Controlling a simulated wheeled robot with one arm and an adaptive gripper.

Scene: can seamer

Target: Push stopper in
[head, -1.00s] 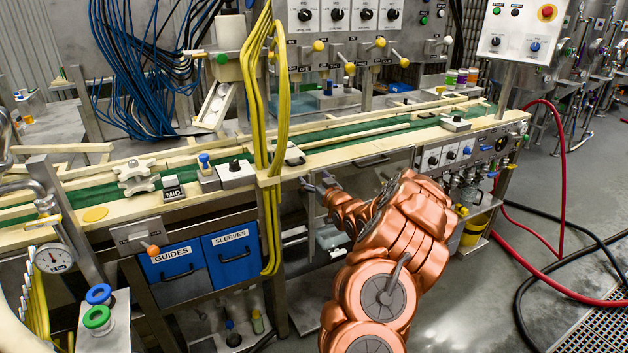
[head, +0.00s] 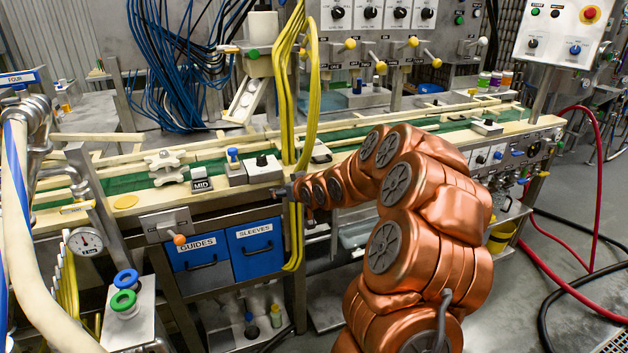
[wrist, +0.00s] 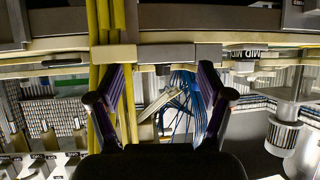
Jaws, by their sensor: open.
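No part is labelled as the stopper, and I cannot tell for sure which one it is. A grey block with a black knob (head: 262,165) sits on the front rail of the conveyor, left of the yellow hoses. In the wrist view, which is upside down, a grey block with a black knob (wrist: 163,56) lies across the space ahead of my fingertips. My gripper (head: 283,191) is by the front rail, close to the yellow hoses. In the wrist view my gripper (wrist: 162,75) is open, with nothing held between its dark purple fingers. Contact with the block cannot be told.
Yellow hoses (head: 297,100) run down past the rail beside my gripper. A MID block (head: 202,185), a blue-knobbed block (head: 233,160) and a bracket with an orange knob (head: 172,226) are to the left. Blue drawers (head: 252,248) are below. The floor at right has hoses.

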